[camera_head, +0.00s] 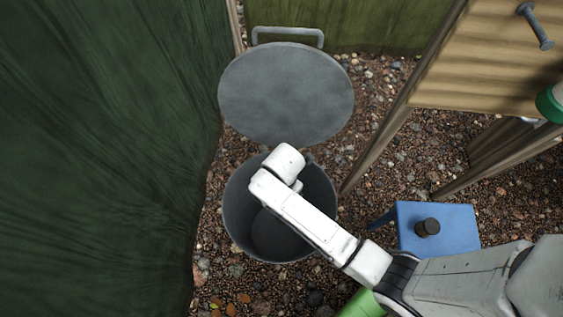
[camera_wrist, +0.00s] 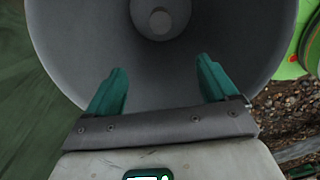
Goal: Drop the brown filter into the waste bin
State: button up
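The waste bin (camera_head: 235,215) is a round grey metal bin standing on the gravel with its lid (camera_head: 285,95) tipped open at the back. My gripper (camera_wrist: 160,90) points into the bin's mouth, and its two teal fingers are wide apart with nothing between them. In the wrist view the bin's grey inner wall (camera_wrist: 235,50) surrounds the fingers. A small round grey-brown disc (camera_wrist: 160,20) shows deep in the bin; I cannot tell whether it is the brown filter or part of the floor. In the head view my arm hides part of the bin and the gripper's fingers.
A blue stool (camera_head: 455,215) with a small dark knobbed object (camera_head: 427,227) stands right of the bin. A wooden-legged stand with a ribbed panel (camera_head: 485,65) is at upper right. A dark green wall (camera_head: 90,130) is close on the left. Bright green (camera_head: 362,305) shows at the bottom.

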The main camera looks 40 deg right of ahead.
jog(key=shift+o, duration=0.3)
jog(key=shift+r, duration=0.1)
notch_tip(320, 180, up, 11)
jog(key=p, duration=0.1)
jog(key=shift+f, duration=0.2)
dwell(0.5)
